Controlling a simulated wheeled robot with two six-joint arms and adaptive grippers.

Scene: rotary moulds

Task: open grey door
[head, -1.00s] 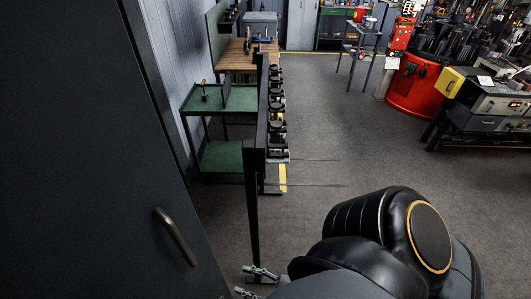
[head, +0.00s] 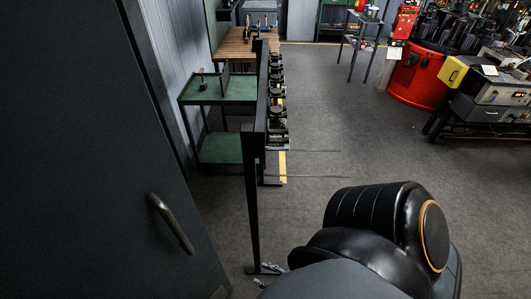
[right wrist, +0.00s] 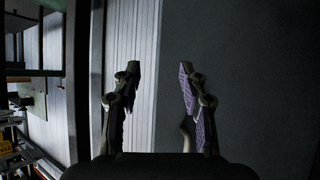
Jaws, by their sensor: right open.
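The grey door (head: 100,150) is the large dark panel filling the left of the head view. Its curved metal handle (head: 171,223) stands out low near the door's right edge. My right gripper (head: 267,275) shows at the bottom, right of the handle and apart from it, mostly hidden behind my arm. In the right wrist view my right gripper (right wrist: 159,68) is open with nothing between its fingers. There the dark door (right wrist: 255,80) fills the right side, and the handle (right wrist: 187,136) shows partly behind the right finger. My left gripper is not in view.
A black post-and-rail rack (head: 252,200) with several dark items stands just right of the door. A green cart (head: 225,92) and wooden bench (head: 238,42) stand behind. A red machine (head: 415,78) is at the far right. The middle floor is clear.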

